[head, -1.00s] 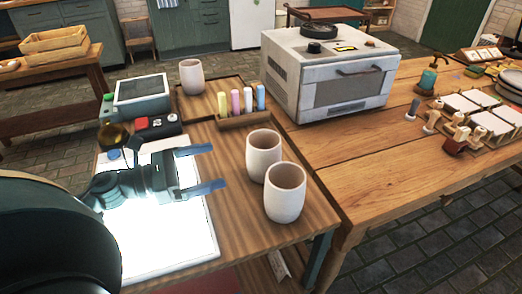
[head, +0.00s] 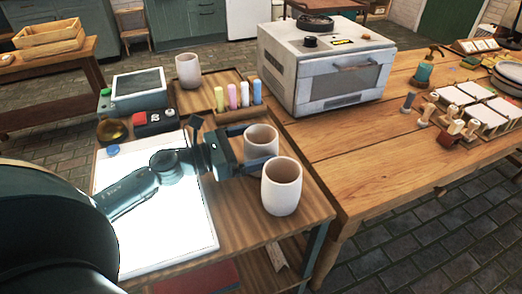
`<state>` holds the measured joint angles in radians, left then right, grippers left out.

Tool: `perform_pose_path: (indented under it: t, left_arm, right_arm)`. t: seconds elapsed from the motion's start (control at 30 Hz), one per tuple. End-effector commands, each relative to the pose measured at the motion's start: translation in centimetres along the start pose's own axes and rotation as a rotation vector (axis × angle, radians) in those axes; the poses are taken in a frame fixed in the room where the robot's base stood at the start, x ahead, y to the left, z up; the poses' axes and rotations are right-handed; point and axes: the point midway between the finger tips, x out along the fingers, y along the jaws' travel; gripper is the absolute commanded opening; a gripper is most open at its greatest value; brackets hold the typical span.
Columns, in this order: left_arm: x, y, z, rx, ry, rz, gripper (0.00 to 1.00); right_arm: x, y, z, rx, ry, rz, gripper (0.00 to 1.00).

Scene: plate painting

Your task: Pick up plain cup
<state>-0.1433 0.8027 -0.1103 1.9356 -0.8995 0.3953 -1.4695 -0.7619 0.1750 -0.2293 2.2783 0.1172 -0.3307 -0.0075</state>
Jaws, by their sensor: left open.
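Three plain pale cups stand upright on the small wooden table. One cup (head: 188,72) is at the back on a wooden tray (head: 212,97). A second cup (head: 261,138) is in the middle, and a third cup (head: 282,187) stands just in front of it. My left gripper (head: 254,146) is open at the middle cup, one finger on its far left side and the other across its lower front. Whether the fingers touch it I cannot tell. The near finger hides the lower part of that cup. My right gripper is not in view.
A white oven (head: 327,75) stands behind and right. Several coloured chalk-like sticks (head: 232,97) stand in a holder behind the middle cup. A glowing white panel (head: 170,235) lies under my left arm. Stamps and tiles (head: 485,110) lie on the right table.

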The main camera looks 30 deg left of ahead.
Motion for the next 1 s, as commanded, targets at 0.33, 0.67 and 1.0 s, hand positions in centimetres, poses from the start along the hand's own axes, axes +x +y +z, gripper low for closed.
perform_pose_path:
  t: [0.33, 0.67, 1.0]
  left_arm:
    - [1.42, -0.03, -0.08, 0.0, 0.001, 0.0, 0.93]
    - [1.39, -0.04, -0.07, 0.0, 0.0, 0.0, 0.72]
    - [1.38, -0.04, -0.07, 0.0, 0.0, 0.0, 0.44]
  right_arm:
    - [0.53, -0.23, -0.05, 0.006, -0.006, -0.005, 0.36]
    - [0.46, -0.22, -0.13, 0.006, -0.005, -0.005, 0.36]
    - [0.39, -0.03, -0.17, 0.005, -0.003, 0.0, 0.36]
